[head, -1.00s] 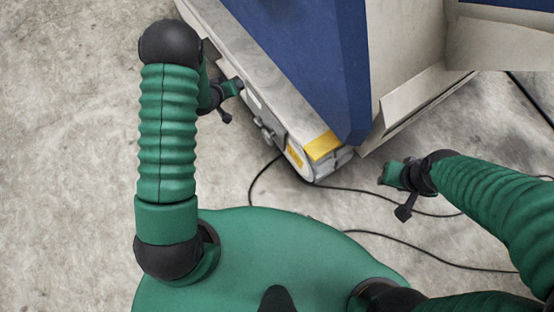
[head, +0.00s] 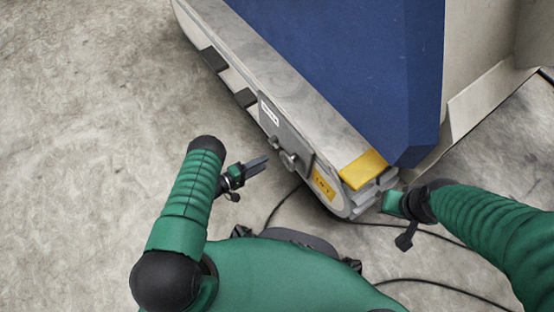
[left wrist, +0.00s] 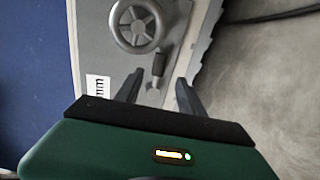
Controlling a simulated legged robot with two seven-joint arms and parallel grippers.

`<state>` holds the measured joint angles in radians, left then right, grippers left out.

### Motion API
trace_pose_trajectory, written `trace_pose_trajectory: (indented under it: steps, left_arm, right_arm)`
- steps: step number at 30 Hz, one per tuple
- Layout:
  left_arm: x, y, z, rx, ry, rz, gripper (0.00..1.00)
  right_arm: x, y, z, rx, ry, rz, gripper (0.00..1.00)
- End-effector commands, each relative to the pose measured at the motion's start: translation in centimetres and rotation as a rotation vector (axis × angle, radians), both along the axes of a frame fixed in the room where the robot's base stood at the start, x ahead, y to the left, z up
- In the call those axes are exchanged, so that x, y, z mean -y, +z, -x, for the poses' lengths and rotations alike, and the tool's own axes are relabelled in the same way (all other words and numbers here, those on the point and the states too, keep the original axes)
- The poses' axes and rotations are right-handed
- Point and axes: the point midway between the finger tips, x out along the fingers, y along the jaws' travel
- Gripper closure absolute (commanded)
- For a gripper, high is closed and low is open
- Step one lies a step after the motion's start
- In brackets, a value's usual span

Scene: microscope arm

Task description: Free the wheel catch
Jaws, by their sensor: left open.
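The side plate of the wheeled base (head: 266,132) carries two small grey fittings. One is a knob-like fitting (head: 288,158) and the other sits just up-left of it (head: 272,143). In the left wrist view a grey spoked round wheel (left wrist: 137,25) shows at the top, with a short dark lever (left wrist: 159,66) below it; I take this lever for the catch. My left gripper (head: 258,165) is open, left of the fittings and pointing at them. Its fingers (left wrist: 158,88) spread to either side of the lever's lower end, with no contact visible. My right gripper (head: 392,203) is by the base's front corner, its jaws unclear.
A blue housing (head: 340,60) stands on the base, with a yellow block (head: 362,169) at the near corner and a yellow label (head: 323,185). Dark cables (head: 440,286) lie on the concrete floor. The floor at left is clear (head: 80,150).

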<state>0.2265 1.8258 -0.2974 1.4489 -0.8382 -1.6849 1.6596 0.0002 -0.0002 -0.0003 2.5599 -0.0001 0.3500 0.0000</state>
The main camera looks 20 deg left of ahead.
Motion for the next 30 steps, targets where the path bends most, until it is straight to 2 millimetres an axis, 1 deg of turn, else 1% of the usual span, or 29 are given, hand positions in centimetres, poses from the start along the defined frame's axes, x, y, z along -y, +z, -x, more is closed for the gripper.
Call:
trace_pose_trajectory:
  steps: [1,6,9,14,20,23,30]
  left_arm:
    - [0.9,-1.0,-1.1,0.003,-0.004,-0.001,0.54]
    - [3.3,-1.6,-4.1,0.002,-0.001,-0.001,0.54]
    - [4.2,-1.8,-5.4,0.001,0.000,-0.002,0.54]
    - [4.8,-1.7,-6.2,0.000,0.001,0.000,0.54]
    - [4.8,-1.6,-6.2,-0.001,0.002,-0.001,0.54]
    - [4.8,-1.6,-6.2,-0.001,0.002,-0.001,0.64]
    - [4.8,-1.6,-6.2,-0.001,0.002,-0.001,0.96]
  right_arm:
    - [0.0,-1.5,0.0,0.000,0.000,0.000,0.64]
    - [0.0,-3.4,0.0,0.000,0.000,0.000,0.64]
    - [0.0,-4.2,0.0,0.000,0.000,0.000,0.64]
    - [0.0,-4.4,0.0,0.000,0.000,0.000,0.64]
    - [0.0,-4.3,0.0,0.000,0.001,0.000,0.64]
    - [0.0,-4.3,0.0,0.000,0.000,0.000,0.64]
    - [0.0,-4.3,0.0,0.000,0.000,0.000,0.64]
